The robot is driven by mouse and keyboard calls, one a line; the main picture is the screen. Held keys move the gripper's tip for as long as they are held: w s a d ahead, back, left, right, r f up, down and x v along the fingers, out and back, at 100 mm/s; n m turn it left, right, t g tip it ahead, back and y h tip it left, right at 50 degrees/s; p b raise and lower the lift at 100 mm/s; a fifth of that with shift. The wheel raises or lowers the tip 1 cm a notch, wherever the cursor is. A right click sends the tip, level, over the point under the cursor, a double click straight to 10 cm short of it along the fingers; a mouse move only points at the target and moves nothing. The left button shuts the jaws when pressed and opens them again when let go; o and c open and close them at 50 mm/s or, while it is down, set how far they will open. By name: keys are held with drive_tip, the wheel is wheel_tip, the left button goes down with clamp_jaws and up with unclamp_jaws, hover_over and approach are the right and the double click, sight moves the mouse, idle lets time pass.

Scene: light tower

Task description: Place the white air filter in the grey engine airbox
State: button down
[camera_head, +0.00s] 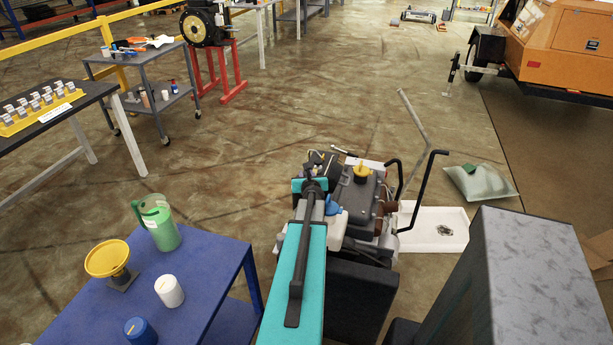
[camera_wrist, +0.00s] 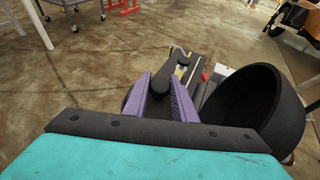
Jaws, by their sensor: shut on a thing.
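A white cylinder (camera_head: 169,291), which looks like the filter, stands upright on the blue table at lower left, apart from my gripper. My arm reaches over the engine (camera_head: 360,195), and my gripper's end in the head view is mostly hidden by my teal arm. In the wrist view my gripper (camera_wrist: 160,88) has its purple fingers shut on a dark rounded piece (camera_wrist: 164,62); I cannot tell what it belongs to. A large black hollow bowl shape (camera_wrist: 268,112) is close on the right. I cannot pick out the grey airbox with certainty.
The engine has a yellow cap (camera_head: 361,171) and black bent handles (camera_head: 421,190). A white tray (camera_head: 433,232) lies right of it. Open floor lies beyond.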

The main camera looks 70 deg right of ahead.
drive_tip(key=c, duration=1.5)
unclamp_jaws()
drive_tip(key=shift+o, duration=0.2)
drive_tip(key=shift+s+r, duration=0.1)
drive_tip(key=shift+r+p, duration=0.7)
drive_tip(key=shift+s+a, duration=0.15)
drive_tip(key=shift+a, duration=0.15)
drive_tip(key=v, duration=0.6)
drive_tip(key=shift+a+b, duration=0.3)
drive_tip(key=shift+b, duration=0.15)
drive_tip(key=shift+s+r, duration=0.1)
drive_tip(key=shift+r, duration=0.2)
